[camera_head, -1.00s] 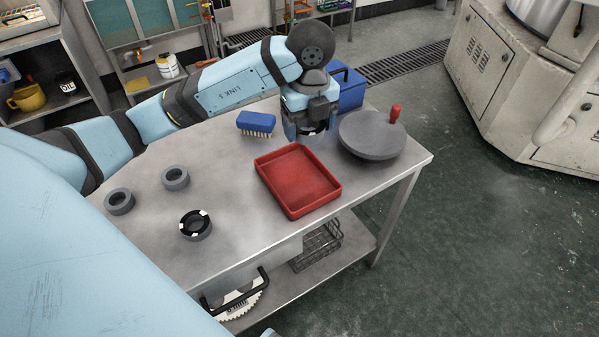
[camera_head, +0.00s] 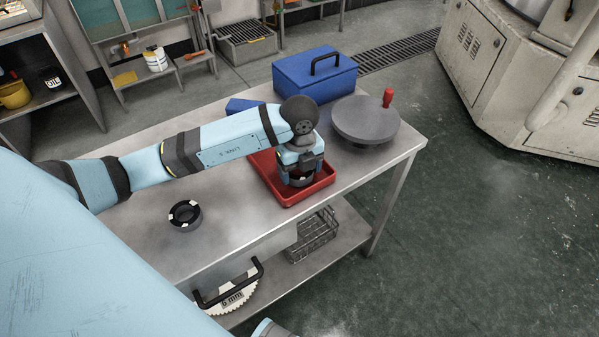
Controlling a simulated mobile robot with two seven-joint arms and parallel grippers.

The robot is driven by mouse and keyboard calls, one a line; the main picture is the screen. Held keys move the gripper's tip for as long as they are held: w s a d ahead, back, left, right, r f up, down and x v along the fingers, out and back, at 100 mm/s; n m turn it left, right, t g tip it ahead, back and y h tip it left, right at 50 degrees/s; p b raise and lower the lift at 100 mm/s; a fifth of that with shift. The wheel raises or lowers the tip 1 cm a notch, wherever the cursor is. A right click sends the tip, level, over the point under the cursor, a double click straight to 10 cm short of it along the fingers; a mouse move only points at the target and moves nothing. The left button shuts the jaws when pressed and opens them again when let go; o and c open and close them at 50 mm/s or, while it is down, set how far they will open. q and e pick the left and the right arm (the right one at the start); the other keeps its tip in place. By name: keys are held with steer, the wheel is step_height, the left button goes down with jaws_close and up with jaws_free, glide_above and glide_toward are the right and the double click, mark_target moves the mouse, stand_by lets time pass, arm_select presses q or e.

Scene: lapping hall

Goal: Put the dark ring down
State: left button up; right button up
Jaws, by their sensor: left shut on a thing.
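My left gripper (camera_head: 300,174) is shut on a dark ring (camera_head: 301,182) and points down inside the outline of the red tray (camera_head: 292,201). Only the ring's lower part shows below the fingers. I cannot tell whether it touches the tray floor or hangs just above it. Another dark ring with white marks (camera_head: 184,216) lies on the metal table, left of the tray. My right gripper is not in view.
The metal table (camera_head: 235,215) is clear between tray and marked ring. A round grey plate with a red knob (camera_head: 366,120) stands right of the tray. A blue box (camera_head: 315,76) stands behind. A blue brush (camera_head: 240,105) is partly hidden by my arm.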

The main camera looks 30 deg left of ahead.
arm_select(q)
steer(key=shift+f, duration=0.65)
steer(key=shift+f, duration=0.1)
steer(key=o, duration=1)
step_height(320, 180, up, 12)
steer(key=shift+r+p, duration=0.15)
steer(key=shift+p, duration=0.45)
